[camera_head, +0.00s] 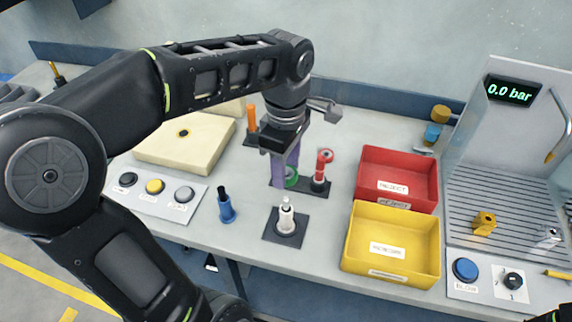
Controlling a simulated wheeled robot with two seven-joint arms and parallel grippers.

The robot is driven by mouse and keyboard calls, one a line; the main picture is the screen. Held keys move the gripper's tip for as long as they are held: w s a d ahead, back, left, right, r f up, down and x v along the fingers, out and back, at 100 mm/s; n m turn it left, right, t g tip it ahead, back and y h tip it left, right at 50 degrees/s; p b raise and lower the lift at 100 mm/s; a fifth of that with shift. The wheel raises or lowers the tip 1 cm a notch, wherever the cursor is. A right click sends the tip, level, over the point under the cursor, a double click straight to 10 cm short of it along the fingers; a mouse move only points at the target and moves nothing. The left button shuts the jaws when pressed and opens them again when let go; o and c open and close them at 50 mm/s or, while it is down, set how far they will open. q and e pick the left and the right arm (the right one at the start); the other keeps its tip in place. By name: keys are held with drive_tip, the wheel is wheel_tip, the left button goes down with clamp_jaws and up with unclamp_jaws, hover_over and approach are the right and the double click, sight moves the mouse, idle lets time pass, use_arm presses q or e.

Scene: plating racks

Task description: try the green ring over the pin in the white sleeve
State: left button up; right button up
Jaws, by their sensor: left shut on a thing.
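My left gripper (286,176) points down over the bench, its purple fingers shut on the green ring (292,178). The fingers hide part of the ring. The white sleeve (287,220) stands upright on a black square base, with a pale pin (286,202) showing at its top. The held ring is behind the white sleeve in the picture and apart from it. A dark plate lies under or behind the fingers; I cannot tell whether the ring touches it.
A red post with a red ring (325,156) stands close right of my left gripper. A blue sleeve (226,208) stands to the left, an orange post (251,117) behind. Red (427,205) and yellow (428,266) bins, a button panel (157,189) and a cream block (205,143) surround the area.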

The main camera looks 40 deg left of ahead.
sight(286, 198)
use_arm(q)
drive_tip(key=shift+f+b, duration=2.3)
drive_tip(key=shift+f, duration=0.9)
drive_tip(key=shift+f+b, duration=1.2)
drive_tip(key=shift+f, duration=0.3)
drive_tip(key=shift+r, duration=0.15)
drive_tip(key=shift+r+p, duration=2.5)
drive_tip(key=shift+r, duration=0.65)
drive_tip(key=shift+f, duration=0.1)
